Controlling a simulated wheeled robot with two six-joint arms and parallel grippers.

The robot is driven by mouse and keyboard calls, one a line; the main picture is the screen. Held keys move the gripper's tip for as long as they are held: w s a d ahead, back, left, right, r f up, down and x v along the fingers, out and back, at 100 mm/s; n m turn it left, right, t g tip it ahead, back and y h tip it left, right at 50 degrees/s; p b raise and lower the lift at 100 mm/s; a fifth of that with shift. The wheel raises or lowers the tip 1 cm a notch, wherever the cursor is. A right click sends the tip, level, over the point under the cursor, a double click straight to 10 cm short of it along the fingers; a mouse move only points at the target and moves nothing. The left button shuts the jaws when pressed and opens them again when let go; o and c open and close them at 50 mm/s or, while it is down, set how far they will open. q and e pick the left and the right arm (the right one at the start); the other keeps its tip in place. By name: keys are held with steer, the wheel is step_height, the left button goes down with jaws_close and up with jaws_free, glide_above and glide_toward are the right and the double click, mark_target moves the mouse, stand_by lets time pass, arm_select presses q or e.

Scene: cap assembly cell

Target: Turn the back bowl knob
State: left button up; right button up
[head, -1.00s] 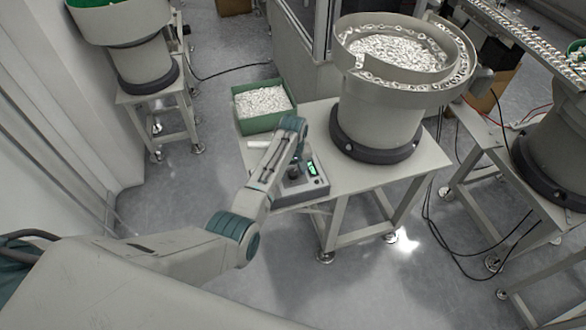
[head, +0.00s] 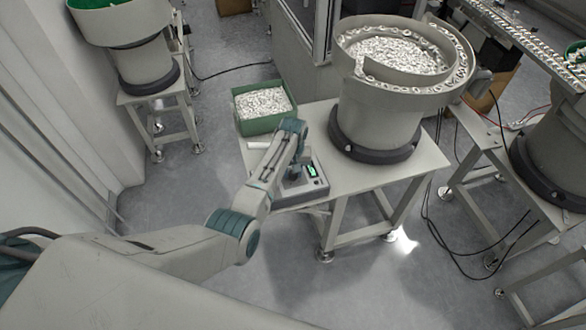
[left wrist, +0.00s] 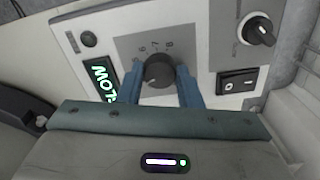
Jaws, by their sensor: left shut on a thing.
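The bowl knob (left wrist: 160,70) is a round dark dial with numbers on its grey plate, in the left wrist view. My left gripper (left wrist: 160,86) has its two blue fingers on either side of the knob, shut on it. In the head view my left gripper (head: 294,178) reaches down onto the control box (head: 318,186) at the table's front left corner, and my arm hides the knob. The box has a lit green display (left wrist: 104,78), a second black knob (left wrist: 257,29) and a black rocker switch (left wrist: 237,82). My right gripper is not in view.
A large bowl feeder (head: 378,115) full of small parts stands right of the box on the table (head: 420,158). A green bin (head: 262,125) of parts stands behind the box. Another feeder (head: 145,65) is at back left. Open floor lies left of the table.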

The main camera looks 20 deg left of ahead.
arm_select(q)
steer(key=shift+m+p, duration=0.8)
steer(key=shift+m, duration=1)
steer(key=o, duration=1)
step_height(320, 180, up, 11)
steer(key=shift+f+b, duration=0.1)
steer(key=shift+b, duration=0.95)
